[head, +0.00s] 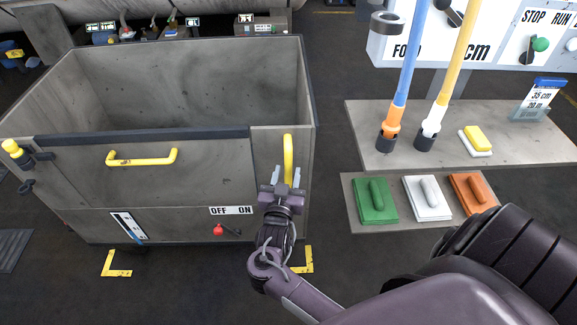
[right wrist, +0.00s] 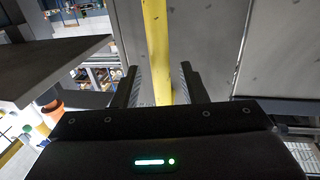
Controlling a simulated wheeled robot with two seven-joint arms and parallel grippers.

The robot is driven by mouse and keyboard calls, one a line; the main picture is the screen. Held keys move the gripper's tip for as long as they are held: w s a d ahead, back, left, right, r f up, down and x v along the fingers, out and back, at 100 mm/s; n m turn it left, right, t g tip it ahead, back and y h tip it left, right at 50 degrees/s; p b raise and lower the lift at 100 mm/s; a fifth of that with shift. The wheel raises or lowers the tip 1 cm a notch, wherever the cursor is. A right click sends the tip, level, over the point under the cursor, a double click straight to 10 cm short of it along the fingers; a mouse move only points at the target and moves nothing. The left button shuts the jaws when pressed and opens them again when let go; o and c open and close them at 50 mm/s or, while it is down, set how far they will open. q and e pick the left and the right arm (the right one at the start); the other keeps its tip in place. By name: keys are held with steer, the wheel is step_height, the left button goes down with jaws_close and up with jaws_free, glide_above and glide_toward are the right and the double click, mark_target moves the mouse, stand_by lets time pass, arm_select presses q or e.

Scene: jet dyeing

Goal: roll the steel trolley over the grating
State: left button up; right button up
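The steel trolley (head: 200,190) is a large grey open-topped box at the left and centre of the head view. A yellow horizontal handle (head: 142,158) is on its front panel. A yellow vertical handle (head: 288,158) is at its front right. My right gripper (head: 284,177) is at the lower part of this vertical handle. In the right wrist view the yellow bar (right wrist: 158,50) runs between its two open fingers (right wrist: 158,85), with gaps beside it. My left gripper is not in view. The grating (head: 12,250) shows partly at the far left edge.
Yellow corner marks (head: 116,266) are on the dark floor by the trolley's front. At the right, a grey table (head: 350,118) holds upright tools, and a lower shelf (head: 348,190) holds green, white and orange pads. A red-knobbed switch (head: 219,230) sits under the OFF/ON label.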

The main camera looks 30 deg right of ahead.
mark_target(288, 170)
steer(key=shift+x, duration=1.55)
steer(key=shift+c, duration=0.5)
jaws_close()
